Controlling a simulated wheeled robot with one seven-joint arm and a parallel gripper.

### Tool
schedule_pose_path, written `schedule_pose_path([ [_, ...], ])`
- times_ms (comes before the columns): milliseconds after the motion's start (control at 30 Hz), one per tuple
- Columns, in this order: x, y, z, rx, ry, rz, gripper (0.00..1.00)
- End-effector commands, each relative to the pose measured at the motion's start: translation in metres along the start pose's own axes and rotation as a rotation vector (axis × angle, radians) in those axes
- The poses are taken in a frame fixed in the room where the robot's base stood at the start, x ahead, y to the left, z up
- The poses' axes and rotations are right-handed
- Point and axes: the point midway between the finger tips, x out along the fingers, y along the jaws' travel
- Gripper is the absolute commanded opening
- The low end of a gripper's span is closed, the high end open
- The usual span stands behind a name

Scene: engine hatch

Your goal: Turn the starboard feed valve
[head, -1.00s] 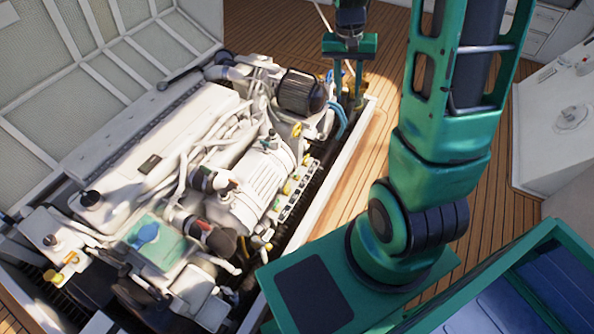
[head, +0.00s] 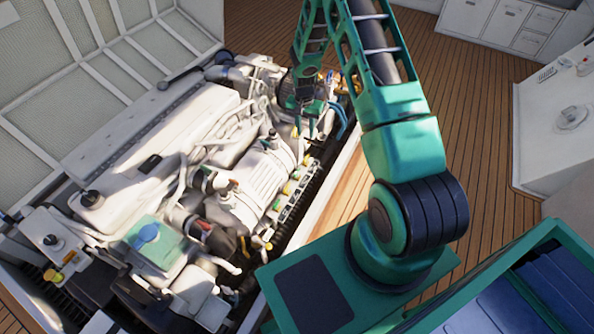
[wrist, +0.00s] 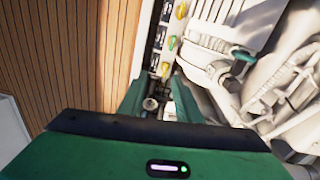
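A pale manifold strip (head: 292,186) runs along the engine's right side and carries several small yellow and green valve handles. In the wrist view, a yellow handle (wrist: 181,11), a green handle (wrist: 172,43) and another yellow handle (wrist: 165,69) stand in a row beyond my fingers. I cannot tell which is the starboard feed valve. My gripper (head: 305,128) is over the far end of this row. In the wrist view, my gripper (wrist: 158,92) is open, its two green fingers apart, with a round metal fitting (wrist: 151,103) showing between them. No handle is visibly held.
The white engine (head: 190,125) with pipes and hoses fills the left, close to my fingers. Blue hoses (head: 340,118) lie just right of my gripper. A pale hatch rim (head: 330,190) borders the engine. The wooden deck (head: 480,130) to the right is clear.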

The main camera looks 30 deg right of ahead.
Motion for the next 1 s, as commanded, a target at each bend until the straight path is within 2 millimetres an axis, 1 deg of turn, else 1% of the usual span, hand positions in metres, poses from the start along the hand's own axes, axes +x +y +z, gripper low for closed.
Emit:
schedule_pose_path([
  [33, 0.022, -0.005, 0.004, 0.012, -0.009, -0.002, 0.31],
  [100, 0.048, -0.011, 0.008, 0.029, -0.016, -0.010, 0.31],
  [200, 0.080, -0.019, 0.015, 0.053, -0.025, -0.022, 0.31],
  [300, 0.105, -0.025, 0.021, 0.074, -0.032, -0.031, 0.31],
  [400, 0.122, -0.029, 0.025, 0.090, -0.036, -0.038, 0.31],
  [667, 0.145, -0.031, 0.030, 0.101, -0.040, -0.043, 0.31],
  [767, 0.158, -0.032, 0.030, 0.101, -0.040, -0.043, 0.31],
  [1000, 0.200, -0.034, 0.032, 0.101, -0.041, -0.042, 0.31],
])
